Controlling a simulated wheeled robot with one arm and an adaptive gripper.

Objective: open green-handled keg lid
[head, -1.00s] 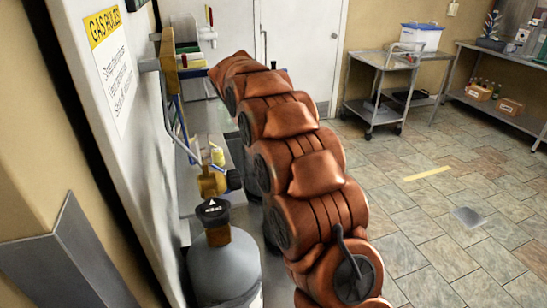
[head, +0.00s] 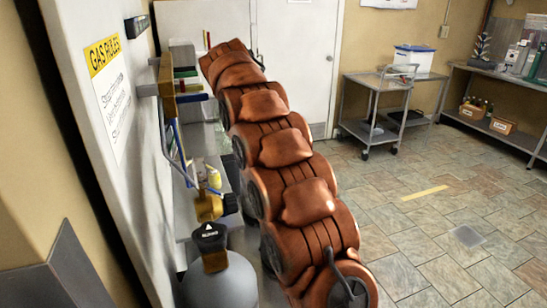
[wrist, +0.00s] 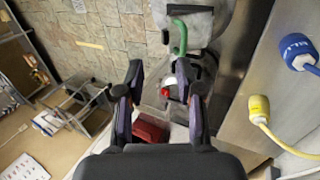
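In the wrist view, a green handle (wrist: 181,37) stands out at the top, beside a grey, rounded metal body (wrist: 202,22). I cannot tell clearly how the handle joins the lid. My gripper (wrist: 158,86) is open, its two fingers spread apart with nothing between them. The handle lies beyond the fingertips, above and slightly right of the gap in the picture, and apart from them. In the head view my arm covers the gripper, and no green handle can be made out.
A gas cylinder (head: 222,284) stands close on the left, by the wall with a gas sign (head: 108,85). A metal cart (head: 378,100) and a shelf (head: 500,125) stand at the back right. The tiled floor (head: 425,225) is clear. Yellow (wrist: 259,106) and blue (wrist: 297,50) fittings hang at right.

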